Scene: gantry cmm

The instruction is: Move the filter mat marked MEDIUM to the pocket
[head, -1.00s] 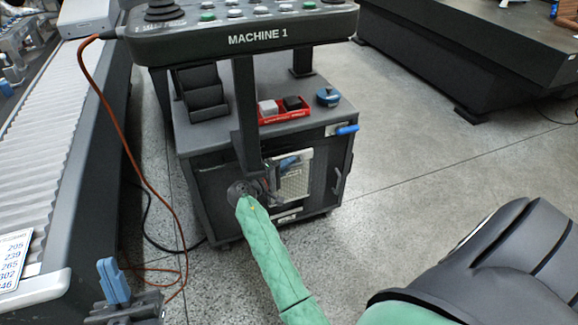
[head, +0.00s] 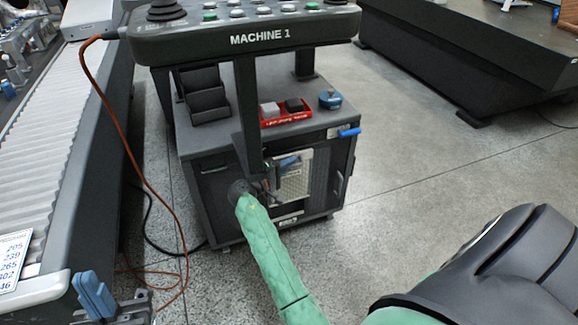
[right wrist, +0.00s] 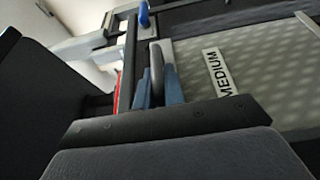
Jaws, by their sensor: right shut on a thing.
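The filter mat marked MEDIUM (right wrist: 245,58) is a pale, dotted panel with a white label in the right wrist view. In the head view it is a pale panel (head: 296,178) at the front of the dark cabinet, partly behind my right gripper (head: 272,180). In the right wrist view, the blue fingers of my right gripper (right wrist: 158,92) are shut on a grey rounded grip at the mat's edge. My left gripper (head: 95,295) is at the lower left of the head view with blue fingers; their gap cannot be made out. I cannot tell which part is the pocket.
The cabinet (head: 210,142) carries a black stepped tray (head: 205,100), a red tray (head: 286,117) and a blue round item (head: 330,99). The MACHINE 1 control panel (head: 190,42) overhangs it. An orange cable (head: 125,140) hangs at left.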

